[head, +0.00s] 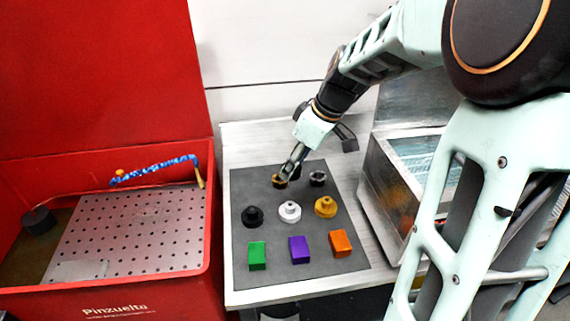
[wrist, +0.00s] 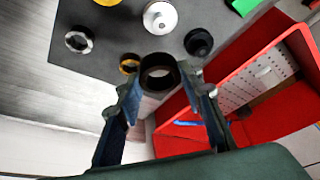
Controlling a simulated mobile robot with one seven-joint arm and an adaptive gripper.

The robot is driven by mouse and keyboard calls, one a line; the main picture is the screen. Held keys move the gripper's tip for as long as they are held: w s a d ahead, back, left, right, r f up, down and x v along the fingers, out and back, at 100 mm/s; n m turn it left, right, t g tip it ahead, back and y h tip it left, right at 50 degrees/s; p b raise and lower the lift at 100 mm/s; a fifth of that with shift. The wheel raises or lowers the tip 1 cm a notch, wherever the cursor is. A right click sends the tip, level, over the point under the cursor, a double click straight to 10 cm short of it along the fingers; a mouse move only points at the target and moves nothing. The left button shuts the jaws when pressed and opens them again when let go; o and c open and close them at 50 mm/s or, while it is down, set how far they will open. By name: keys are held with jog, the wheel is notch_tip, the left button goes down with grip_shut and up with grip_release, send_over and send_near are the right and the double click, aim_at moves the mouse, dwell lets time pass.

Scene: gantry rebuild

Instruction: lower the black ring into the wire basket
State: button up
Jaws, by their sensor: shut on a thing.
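The black ring (wrist: 158,60) is between the two fingertips of my gripper (wrist: 159,80) in the wrist view, its round hole facing the camera. My gripper is shut on it. In the head view my gripper (head: 286,175) is over the back left part of the dark mat, and the ring is hard to make out against it. I cannot tell how far the ring is above the mat. I cannot make out a wire basket clearly in either view.
The dark mat (head: 270,221) holds a yellow ring (wrist: 129,64) close by, a silver ring (head: 318,178), several knobs and coloured blocks. A red washer tub (head: 110,295) with a perforated plate (head: 135,230) stands left. A metal tank (head: 390,185) stands right, partly behind my arm.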

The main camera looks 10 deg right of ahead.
jog(key=s+d+r+p, duration=0.3)
jog(key=d+r, duration=0.1)
jog(key=d, duration=0.6)
jog(key=s+d+r+p, duration=0.2)
jog(key=s+d+r, duration=0.2)
jog(key=d, duration=0.6)
jog(key=s+d+r+p, duration=0.3)
jog(key=d+r, duration=0.2)
jog(key=d, duration=0.6)
jog(key=shift+s+r+p, duration=0.25)
jog(key=shift+r+p, duration=0.05)
jog(key=shift+a, duration=0.15)
jog(key=shift+w+a, duration=0.25)
jog(key=shift+f+b, duration=0.1)
jog(key=shift+b, duration=0.2)
jog(key=shift+f+b, duration=4.3)
jog(key=shift+f, duration=0.8)
jog(key=shift+f+b, duration=1.35)
jog(key=shift+f, duration=0.3)
